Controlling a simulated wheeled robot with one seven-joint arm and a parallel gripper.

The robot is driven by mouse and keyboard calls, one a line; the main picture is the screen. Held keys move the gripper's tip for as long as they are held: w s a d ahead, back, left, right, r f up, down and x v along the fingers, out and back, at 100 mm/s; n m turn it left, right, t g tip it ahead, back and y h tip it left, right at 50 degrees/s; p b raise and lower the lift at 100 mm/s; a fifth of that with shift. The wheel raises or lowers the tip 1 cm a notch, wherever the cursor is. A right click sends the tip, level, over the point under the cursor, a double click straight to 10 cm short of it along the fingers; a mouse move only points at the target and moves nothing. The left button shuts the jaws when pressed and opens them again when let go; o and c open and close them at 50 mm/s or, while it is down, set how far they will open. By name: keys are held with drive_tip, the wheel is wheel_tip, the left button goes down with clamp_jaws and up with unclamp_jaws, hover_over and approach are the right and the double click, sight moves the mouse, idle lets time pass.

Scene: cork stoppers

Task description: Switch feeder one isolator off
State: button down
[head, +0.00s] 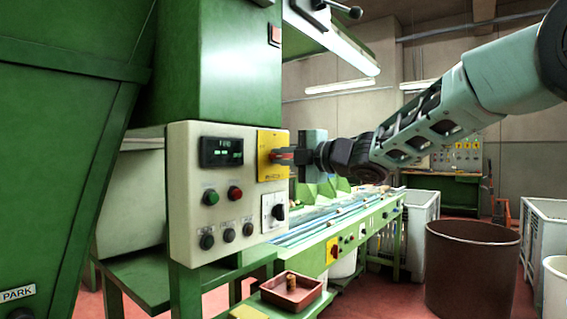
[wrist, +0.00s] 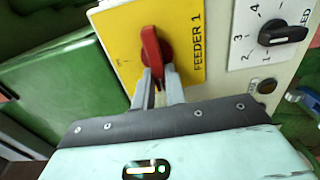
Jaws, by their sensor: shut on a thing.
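The feeder one isolator is a red rotary handle (wrist: 151,46) on a yellow plate (wrist: 190,62) lettered FEEDER 1. In the wrist view the handle lies roughly along the direction of the lettering. My gripper (wrist: 160,82) is shut on the near end of the red handle, one finger on each side. In the head view the yellow plate (head: 270,140) is at the upper right of the cream control panel (head: 183,150), and my gripper (head: 291,156) reaches it from the right. The fingers partly hide the handle there. No on or off marking is readable.
A black speed knob (wrist: 286,33) on a white numbered plate is close to the isolator. The panel also has a display (head: 222,151), a green button (head: 210,197) and a red button (head: 235,193). A tray (head: 292,291) with corks is below.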

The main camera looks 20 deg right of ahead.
drive_tip(key=shift+f, duration=0.1)
idle(0.3)
drive_tip(key=c, duration=1.4)
unclamp_jaws()
drive_tip(key=shift+c, duration=0.2)
drive_tip(key=v, duration=1.7)
drive_tip(key=shift+s+b, duration=0.15)
drive_tip(key=shift+b, duration=0.3)
drive_tip(key=shift+d, duration=0.1)
